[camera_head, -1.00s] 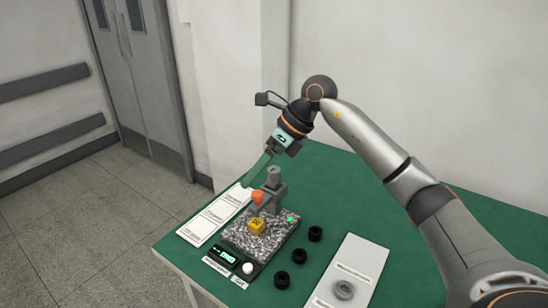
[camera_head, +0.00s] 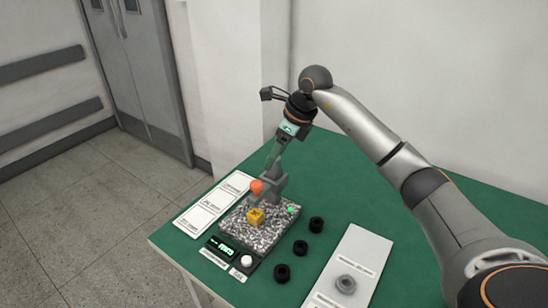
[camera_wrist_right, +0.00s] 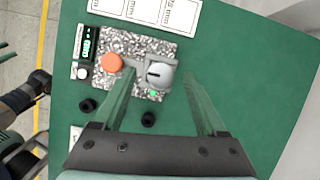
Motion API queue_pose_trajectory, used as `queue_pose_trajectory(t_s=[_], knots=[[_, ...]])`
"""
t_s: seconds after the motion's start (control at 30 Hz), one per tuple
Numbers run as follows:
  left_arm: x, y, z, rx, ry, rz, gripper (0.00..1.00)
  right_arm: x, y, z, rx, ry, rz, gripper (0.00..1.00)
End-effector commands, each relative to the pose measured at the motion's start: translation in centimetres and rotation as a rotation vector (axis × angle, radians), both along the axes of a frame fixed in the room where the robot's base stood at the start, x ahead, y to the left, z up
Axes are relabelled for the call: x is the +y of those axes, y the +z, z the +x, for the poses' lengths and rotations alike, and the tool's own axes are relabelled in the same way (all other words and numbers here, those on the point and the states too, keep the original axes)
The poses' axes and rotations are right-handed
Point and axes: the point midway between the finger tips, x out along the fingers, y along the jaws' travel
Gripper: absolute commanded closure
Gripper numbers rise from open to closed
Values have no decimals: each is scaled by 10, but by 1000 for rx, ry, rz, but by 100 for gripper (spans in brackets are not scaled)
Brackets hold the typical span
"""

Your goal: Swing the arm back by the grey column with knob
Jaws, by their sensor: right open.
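The grey column with knob (camera_head: 279,186) stands on a speckled granite-like base (camera_head: 263,236). Its arm carries an orange ball-like end (camera_head: 256,187) above the base, near a yellow block (camera_head: 256,216). My right gripper (camera_head: 271,163) comes down over the column, with its translucent green fingers partly covering it. In the right wrist view, the column's round grey top (camera_wrist_right: 160,73) lies between the two open fingertips (camera_wrist_right: 158,78), with a gap to the right finger. Contact cannot be told. The orange end (camera_wrist_right: 112,63) lies left of the fingers. My left gripper is not in view.
A display box (camera_head: 226,251) with a white knob sits at the base's front. White cards (camera_head: 213,204) lie to the left. The green table (camera_head: 350,190) is clear behind.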

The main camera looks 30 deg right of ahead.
Motion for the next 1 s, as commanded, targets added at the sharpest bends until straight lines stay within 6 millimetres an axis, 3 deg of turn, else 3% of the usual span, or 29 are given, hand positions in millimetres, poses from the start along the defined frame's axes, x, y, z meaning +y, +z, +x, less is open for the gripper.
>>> queue_pose_trajectory(t_s=[0.2,0.5,1.0], knots=[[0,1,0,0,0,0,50,4,-17,6,0,0,0,26],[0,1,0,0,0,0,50,4,-19,7,0,1,0,26],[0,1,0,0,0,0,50,4,-19,7,0,1,0,82]])
